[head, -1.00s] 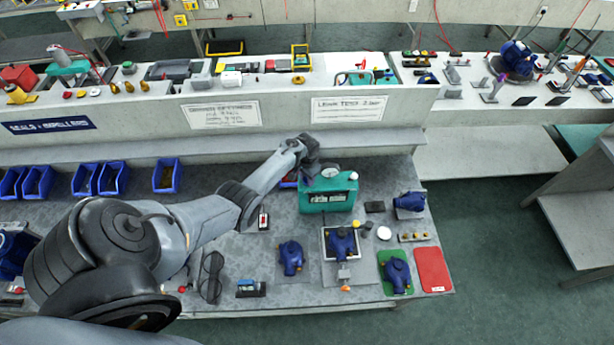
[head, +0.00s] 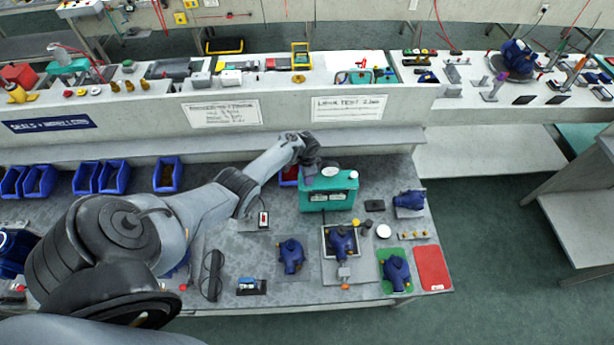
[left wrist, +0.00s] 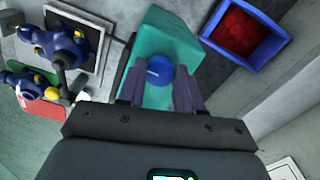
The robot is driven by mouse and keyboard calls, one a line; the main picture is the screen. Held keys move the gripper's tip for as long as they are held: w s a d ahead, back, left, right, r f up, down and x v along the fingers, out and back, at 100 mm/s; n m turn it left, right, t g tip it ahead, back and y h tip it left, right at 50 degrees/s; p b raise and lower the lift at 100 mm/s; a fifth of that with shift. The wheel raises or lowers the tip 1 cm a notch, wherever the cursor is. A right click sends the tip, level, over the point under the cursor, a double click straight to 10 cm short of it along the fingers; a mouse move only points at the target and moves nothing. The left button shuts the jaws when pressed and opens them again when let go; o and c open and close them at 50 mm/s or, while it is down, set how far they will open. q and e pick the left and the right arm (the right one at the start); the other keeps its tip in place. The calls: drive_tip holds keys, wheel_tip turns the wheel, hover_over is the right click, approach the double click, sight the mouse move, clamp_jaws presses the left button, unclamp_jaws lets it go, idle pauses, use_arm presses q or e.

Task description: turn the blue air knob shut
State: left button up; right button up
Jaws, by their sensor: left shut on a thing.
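The blue air knob (left wrist: 160,70) sits on the top of a teal box (left wrist: 155,42) and carries a short pale mark. The teal box (head: 327,199) also stands on the bench in the head view, where my gripper hides the knob. My left gripper (left wrist: 160,84) has a finger on each side of the knob and is shut on it. In the head view my left gripper (head: 310,167) is at the box's upper left corner. My right gripper is not in view.
A blue bin with red contents (left wrist: 238,30) is close beside the box. Blue pumps (head: 291,256) and a red mat (head: 433,268) lie in front and to the right. A low wall with signs (head: 348,109) runs behind.

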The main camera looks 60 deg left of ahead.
use_arm(q)
drive_tip(key=o, duration=1)
drive_tip(key=shift+o, duration=0.2)
drive_tip(key=shift+r, duration=0.45)
wheel_tip(320, 180, up, 10)
drive_tip(key=p, duration=0.3)
